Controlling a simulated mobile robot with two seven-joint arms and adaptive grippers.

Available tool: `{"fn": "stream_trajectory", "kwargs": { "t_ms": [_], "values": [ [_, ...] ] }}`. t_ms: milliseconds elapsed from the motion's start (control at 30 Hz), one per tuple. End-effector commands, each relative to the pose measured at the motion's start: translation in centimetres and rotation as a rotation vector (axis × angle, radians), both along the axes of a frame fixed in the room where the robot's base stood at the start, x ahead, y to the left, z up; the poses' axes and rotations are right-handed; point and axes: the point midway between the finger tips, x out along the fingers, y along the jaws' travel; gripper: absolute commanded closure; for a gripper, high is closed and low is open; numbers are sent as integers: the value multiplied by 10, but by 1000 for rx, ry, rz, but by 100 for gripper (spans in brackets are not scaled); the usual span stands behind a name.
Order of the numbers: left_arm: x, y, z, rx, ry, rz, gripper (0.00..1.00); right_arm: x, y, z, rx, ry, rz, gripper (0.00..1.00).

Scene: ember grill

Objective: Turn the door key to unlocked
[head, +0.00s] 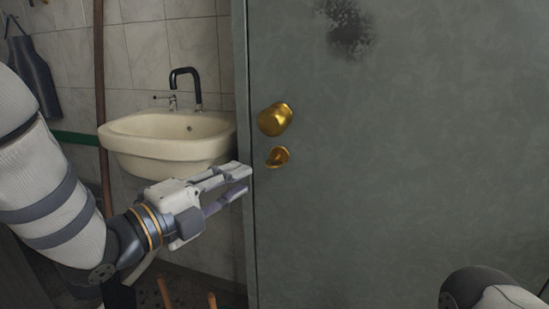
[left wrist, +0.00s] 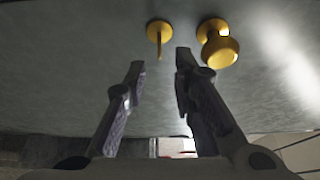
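The door key (head: 278,157) is a small brass turn-piece on a round plate, set below the round brass knob (head: 275,119) near the left edge of the grey-green door (head: 400,170). My left gripper (head: 245,180) is open and empty, to the left of and slightly below the key, with its fingers pointing toward it. In the left wrist view the key (left wrist: 158,38) shows edge-on, beyond the gap between the two open fingers (left wrist: 160,75) and apart from them. The knob (left wrist: 218,45) is close beyond the right finger there. My right gripper is not in view.
A cream sink (head: 165,140) with a black tap (head: 186,85) hangs on the tiled wall left of the door. A brown pipe (head: 101,100) runs down that wall. A dark apron (head: 32,75) hangs at the far left. The door face right of the key is clear.

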Motion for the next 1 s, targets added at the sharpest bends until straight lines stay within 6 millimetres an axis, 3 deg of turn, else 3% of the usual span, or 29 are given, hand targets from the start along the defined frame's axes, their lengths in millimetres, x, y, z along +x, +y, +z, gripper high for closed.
{"fn": "stream_trajectory", "kwargs": {
  "t_ms": [300, 433, 767, 800, 900, 1000],
  "values": [
    [60, -51, -2, -5, 4, 0, 76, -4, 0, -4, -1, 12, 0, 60],
    [75, -64, -2, -3, 4, 1, 76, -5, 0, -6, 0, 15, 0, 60],
    [82, -70, -1, -4, 6, 3, 76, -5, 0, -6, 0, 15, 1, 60],
    [82, -70, -1, -4, 6, 3, 78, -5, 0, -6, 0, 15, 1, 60],
    [82, -70, -1, -4, 6, 3, 100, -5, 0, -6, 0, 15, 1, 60],
    [82, -70, -1, -4, 6, 3, 100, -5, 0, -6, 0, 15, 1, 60]
  ]
}}
